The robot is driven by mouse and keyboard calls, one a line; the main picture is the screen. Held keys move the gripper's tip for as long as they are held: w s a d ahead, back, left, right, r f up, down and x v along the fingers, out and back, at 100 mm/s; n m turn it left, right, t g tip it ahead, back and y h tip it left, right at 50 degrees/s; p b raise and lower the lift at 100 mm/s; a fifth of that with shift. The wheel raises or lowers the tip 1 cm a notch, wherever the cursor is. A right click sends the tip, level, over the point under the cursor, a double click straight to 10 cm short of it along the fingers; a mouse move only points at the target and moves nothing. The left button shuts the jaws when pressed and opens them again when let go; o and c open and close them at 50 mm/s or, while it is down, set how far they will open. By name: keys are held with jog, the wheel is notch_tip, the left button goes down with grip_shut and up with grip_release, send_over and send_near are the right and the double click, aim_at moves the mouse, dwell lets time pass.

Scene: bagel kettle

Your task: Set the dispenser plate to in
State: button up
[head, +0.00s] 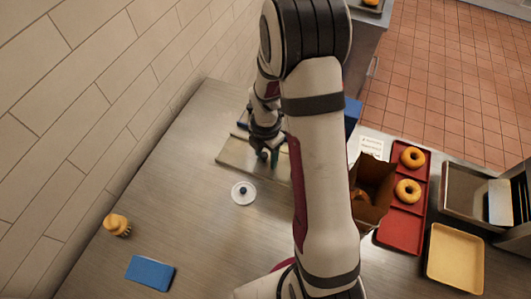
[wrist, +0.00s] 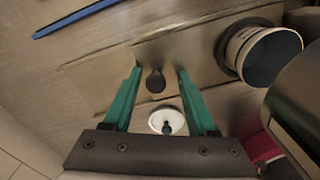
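A flat tan board (head: 232,160) lies on the counter below my gripper (head: 268,158) in the head view, where my arm hides much of it. In the wrist view a tan plate (wrist: 180,50) shows with a dark round knob (wrist: 155,82). My gripper (wrist: 158,70) is open there, its two green fingers on either side of the knob with gaps between. I cannot tell for certain whether this plate is the dispenser plate. A round dark-mouthed container (wrist: 270,55) stands right of the fingers.
A white lid (head: 243,193) with a blue knob lies on the counter. Right are an open box (head: 371,185), a red tray (head: 401,232) with bagels and a yellow tray (head: 456,259). A wall borders the left.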

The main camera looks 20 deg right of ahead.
notch_tip(320, 180, up, 16)
dwell(0.3)
jog(key=shift+f, duration=0.1)
